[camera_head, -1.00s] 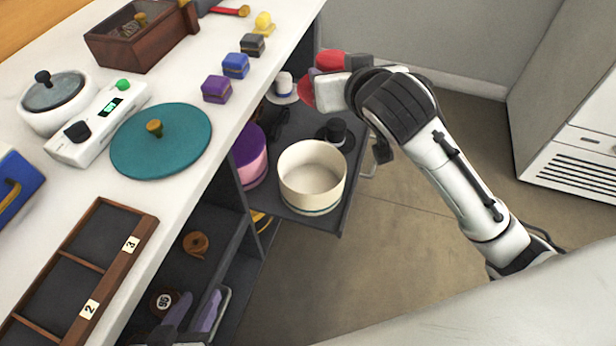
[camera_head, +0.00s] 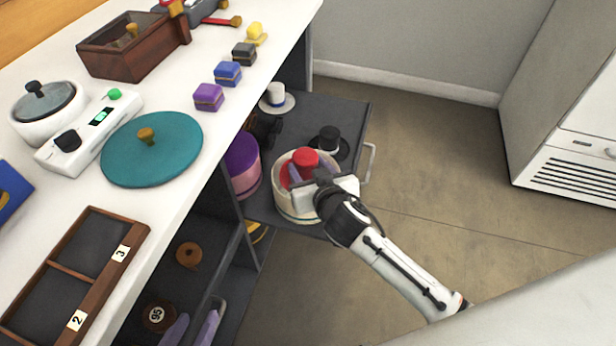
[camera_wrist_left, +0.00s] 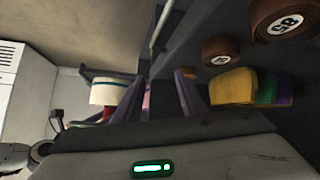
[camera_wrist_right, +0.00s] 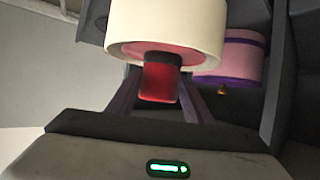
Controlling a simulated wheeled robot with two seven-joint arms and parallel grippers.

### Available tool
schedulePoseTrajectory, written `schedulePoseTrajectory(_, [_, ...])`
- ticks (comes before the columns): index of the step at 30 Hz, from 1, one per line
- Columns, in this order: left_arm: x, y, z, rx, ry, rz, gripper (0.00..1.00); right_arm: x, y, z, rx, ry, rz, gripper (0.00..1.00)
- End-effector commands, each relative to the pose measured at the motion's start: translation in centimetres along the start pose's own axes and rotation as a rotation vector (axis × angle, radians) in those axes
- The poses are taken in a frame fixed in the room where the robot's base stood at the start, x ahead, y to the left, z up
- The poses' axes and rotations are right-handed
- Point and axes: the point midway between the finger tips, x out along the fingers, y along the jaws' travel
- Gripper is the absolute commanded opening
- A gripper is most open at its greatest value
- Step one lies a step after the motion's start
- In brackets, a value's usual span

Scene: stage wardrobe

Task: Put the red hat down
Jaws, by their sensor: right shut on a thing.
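The red hat (camera_head: 305,157) is at the mouth of the cream round box (camera_head: 297,212), with its brim over or within the rim. I cannot tell whether it rests on anything. My right gripper (camera_head: 303,172) is shut on the hat's crown. The right wrist view shows the red crown (camera_wrist_right: 160,80) between the fingers and the cream box (camera_wrist_right: 165,25) beyond. My left gripper (camera_head: 192,330) is low by the lower shelves, with its purple fingers apart and empty. The left wrist view also shows the cream box (camera_wrist_left: 110,92).
The box stands on a dark pulled-out shelf (camera_head: 345,110). A black hat (camera_head: 329,140), a white hat (camera_head: 276,97) and a purple-pink box (camera_head: 242,165) are close by. The white counter (camera_head: 180,110) edge is to the left. Open floor (camera_head: 440,150) lies right.

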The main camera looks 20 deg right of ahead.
Motion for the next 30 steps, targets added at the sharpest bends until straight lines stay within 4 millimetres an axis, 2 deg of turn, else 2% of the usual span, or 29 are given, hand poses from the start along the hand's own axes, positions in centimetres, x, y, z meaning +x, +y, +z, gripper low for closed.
schedulePoseTrajectory(1, [0.3,0.0,0.9,-0.004,-0.009,0.003,0.38,0.5,0.0,1.1,-0.002,-0.002,0.001,0.24])
schedulePoseTrajectory(4, [0.6,0.3,0.9,-0.001,-0.024,0.013,0.38,1.1,0.0,2.1,-0.002,-0.001,0.001,0.24])
schedulePoseTrajectory(11, [0.6,0.3,0.3,0.001,-0.019,0.014,0.38,1.0,0.0,2.0,0.000,0.001,0.000,0.24])
schedulePoseTrajectory(23, [1.3,0.5,1.6,0.004,-0.061,0.024,0.38,1.5,0.0,3.2,0.001,-0.001,0.000,0.24])
schedulePoseTrajectory(27, [1.6,0.8,0.9,0.008,-0.052,0.031,0.38,1.5,0.0,3.2,0.001,0.000,0.000,0.24])
schedulePoseTrajectory(28, [1.6,0.8,0.7,0.009,-0.049,0.031,0.38,1.5,0.0,3.2,0.001,-0.001,0.000,0.51])
schedulePoseTrajectory(30, [1.6,0.8,0.6,0.009,-0.045,0.032,0.38,1.5,0.0,3.2,0.000,-0.001,0.000,0.63])
